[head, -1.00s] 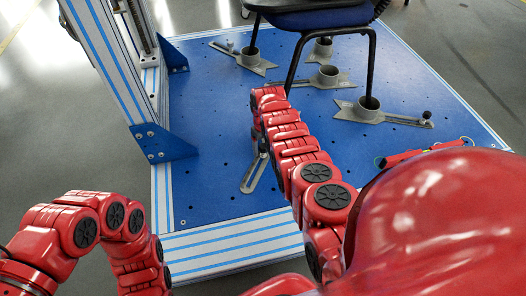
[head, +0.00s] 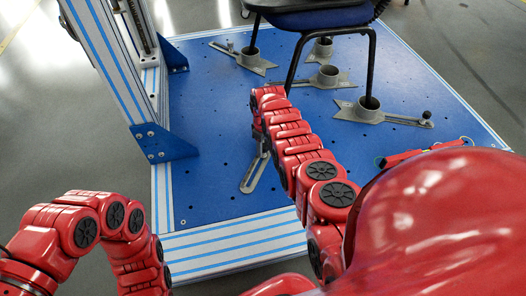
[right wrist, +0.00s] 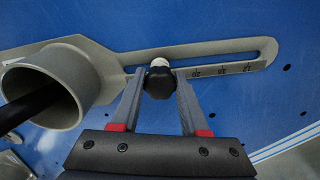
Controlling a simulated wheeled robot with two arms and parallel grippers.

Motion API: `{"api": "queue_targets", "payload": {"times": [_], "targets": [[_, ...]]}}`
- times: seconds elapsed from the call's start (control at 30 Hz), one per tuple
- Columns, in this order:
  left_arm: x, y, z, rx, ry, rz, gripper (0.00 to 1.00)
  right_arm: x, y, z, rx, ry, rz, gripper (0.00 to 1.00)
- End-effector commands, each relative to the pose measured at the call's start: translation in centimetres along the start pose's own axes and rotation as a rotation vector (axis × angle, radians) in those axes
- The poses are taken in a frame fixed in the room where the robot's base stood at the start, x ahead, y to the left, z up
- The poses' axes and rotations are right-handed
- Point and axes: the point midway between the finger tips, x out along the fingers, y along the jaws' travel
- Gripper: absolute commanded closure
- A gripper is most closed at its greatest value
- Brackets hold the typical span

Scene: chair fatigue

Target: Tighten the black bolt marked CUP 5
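The black bolt (right wrist: 160,86) has a dark knob head and a pale collar. It sits at the slot of a grey slotted bracket (right wrist: 222,50), which also shows in the head view (head: 250,179). My right gripper (right wrist: 159,73) is open, with one fingertip on either side of the knob and a narrow gap visible. In the head view my right arm and gripper (head: 262,139) cover the knob. A round grey cup (right wrist: 82,88) with a dark chair leg in it joins the bracket. No CUP 5 marking is readable. My left gripper is out of view.
The blue base plate (head: 215,185) carries several other cup brackets, such as one with a black knob at the right (head: 367,110). A chair (head: 320,18) stands in the cups. A blue-white frame post (head: 108,60) rises at the left.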

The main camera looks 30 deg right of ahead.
Motion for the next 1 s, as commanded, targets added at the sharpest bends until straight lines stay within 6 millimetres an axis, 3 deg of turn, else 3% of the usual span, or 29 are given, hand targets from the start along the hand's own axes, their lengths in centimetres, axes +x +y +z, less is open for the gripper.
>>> {"api": "queue_targets", "payload": {"times": [0.03, 0.17, 0.43, 0.7, 0.93, 0.97, 1.0], "targets": [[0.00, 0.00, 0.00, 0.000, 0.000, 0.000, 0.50, -0.01, 0.01, -0.01, 0.000, 0.000, 0.000, 0.78], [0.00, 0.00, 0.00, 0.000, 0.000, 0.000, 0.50, -0.01, 0.01, -0.02, 0.001, 0.000, 0.000, 1.00], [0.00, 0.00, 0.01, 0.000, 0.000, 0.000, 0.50, -0.03, 0.00, -0.04, 0.014, 0.001, 0.000, 1.00], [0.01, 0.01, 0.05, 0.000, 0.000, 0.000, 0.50, 0.02, -0.04, 0.00, 0.330, 0.000, 0.000, 1.00], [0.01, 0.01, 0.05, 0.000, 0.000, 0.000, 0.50, 0.03, -0.05, 0.00, 0.355, 0.000, -0.001, 1.00], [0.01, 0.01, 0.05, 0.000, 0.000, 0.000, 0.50, 0.03, -0.05, 0.00, 0.354, 0.000, -0.001, 0.53], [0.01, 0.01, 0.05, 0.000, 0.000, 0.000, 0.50, 0.03, -0.05, 0.00, 0.354, 0.000, -0.001, 0.46]]}}
